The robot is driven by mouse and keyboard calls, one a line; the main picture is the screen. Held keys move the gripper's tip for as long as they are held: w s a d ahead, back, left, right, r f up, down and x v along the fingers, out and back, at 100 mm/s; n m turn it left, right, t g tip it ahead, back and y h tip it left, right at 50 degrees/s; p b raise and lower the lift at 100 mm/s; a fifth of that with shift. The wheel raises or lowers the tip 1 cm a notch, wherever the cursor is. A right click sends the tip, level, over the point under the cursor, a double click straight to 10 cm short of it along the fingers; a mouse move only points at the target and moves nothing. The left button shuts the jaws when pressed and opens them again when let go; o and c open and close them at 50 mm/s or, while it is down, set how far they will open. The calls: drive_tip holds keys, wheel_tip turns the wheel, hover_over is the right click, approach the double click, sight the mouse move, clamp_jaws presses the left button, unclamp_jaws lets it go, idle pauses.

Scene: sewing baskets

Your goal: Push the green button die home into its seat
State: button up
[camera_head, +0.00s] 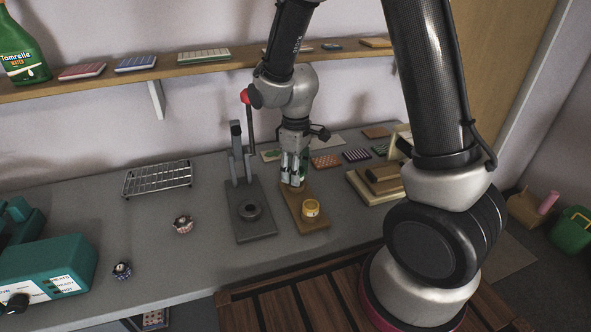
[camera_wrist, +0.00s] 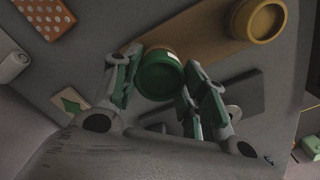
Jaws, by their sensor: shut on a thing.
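My gripper (camera_head: 292,182) points down over the far end of a wooden board (camera_head: 314,226) on the grey table. In the wrist view, its fingers (camera_wrist: 158,70) are shut on the green button die (camera_wrist: 160,84), a round dark green piece. The die is at the end of the board (camera_wrist: 202,38), with a lighter wooden rim showing behind it. Its seat is hidden, and I cannot tell how deep the die sits. A yellow die (camera_head: 311,207) stands on the board's near end and also shows in the wrist view (camera_wrist: 260,18).
A grey press (camera_head: 252,222) with a red-knobbed lever (camera_head: 245,97) stands close left of the board. Wooden boxes (camera_head: 368,189) and patterned cards (camera_head: 326,161) lie to the right. A wire rack (camera_head: 157,180) and small patterned pieces (camera_head: 183,224) are left. A shelf (camera_head: 222,67) runs behind.

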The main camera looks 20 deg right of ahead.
drive_tip(key=shift+f, duration=0.95)
drive_tip(key=o, duration=1.4)
drive_tip(key=shift+o, duration=0.2)
drive_tip(key=shift+r, duration=0.1)
wheel_tip(320, 180, up, 12)
